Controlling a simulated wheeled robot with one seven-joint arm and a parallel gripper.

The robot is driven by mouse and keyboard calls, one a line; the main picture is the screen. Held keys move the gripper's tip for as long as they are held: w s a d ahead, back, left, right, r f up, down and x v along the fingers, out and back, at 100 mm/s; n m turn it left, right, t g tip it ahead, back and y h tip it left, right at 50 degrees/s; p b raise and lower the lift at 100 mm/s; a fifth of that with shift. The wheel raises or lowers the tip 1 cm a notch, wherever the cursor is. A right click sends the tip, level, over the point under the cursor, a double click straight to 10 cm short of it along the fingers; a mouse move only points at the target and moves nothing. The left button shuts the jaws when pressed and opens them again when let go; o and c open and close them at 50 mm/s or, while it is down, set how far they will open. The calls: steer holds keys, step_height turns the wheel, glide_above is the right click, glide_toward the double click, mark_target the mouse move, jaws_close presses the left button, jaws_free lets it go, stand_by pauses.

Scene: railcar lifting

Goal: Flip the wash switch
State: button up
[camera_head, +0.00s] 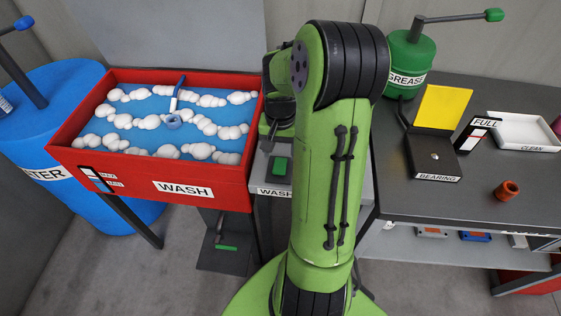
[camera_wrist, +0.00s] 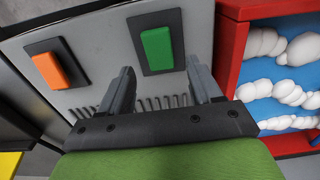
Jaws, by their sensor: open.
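The wash switch panel (camera_head: 274,190) carries a "WASH" label and a green rocker switch (camera_head: 280,166) on a dark base. In the wrist view the green switch (camera_wrist: 157,48) lies ahead of my gripper (camera_wrist: 160,66), roughly centred between the two fingers. An orange rocker switch (camera_wrist: 47,70) sits to its left on the same grey panel; my arm hides it in the head view. My gripper is open with nothing between its fingers. I cannot tell whether a fingertip touches the panel. In the head view my arm mostly hides the gripper.
The red wash tub (camera_head: 205,192) with blue water and white foam stands left of the panel. A blue water barrel (camera_head: 75,80) is further left. On the right, a dark workbench (camera_head: 410,195) holds a bearing box (camera_head: 430,157), a green grease can (camera_head: 408,58) and a white tray (camera_head: 525,132).

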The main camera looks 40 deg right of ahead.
mark_target(280, 163)
step_height(280, 163, down, 4)
steer(key=shift+f+b, duration=0.1)
steer(key=shift+b, duration=0.2)
steer(key=c, duration=1)
steer(key=t+h+b, duration=0.1)
steer(key=b, duration=0.2)
steer(key=shift+a+f, duration=0.15)
steer(key=shift+c, duration=0.2)
steer(key=shift+s+a+t+h+b, duration=0.2)
steer(key=shift+t+h+b, duration=0.35)
steer(key=shift+b, duration=0.7)
steer(key=shift+r+h+b, duration=0.2)
steer(key=shift+h+b, duration=0.25)
steer(key=shift+r, duration=0.1)
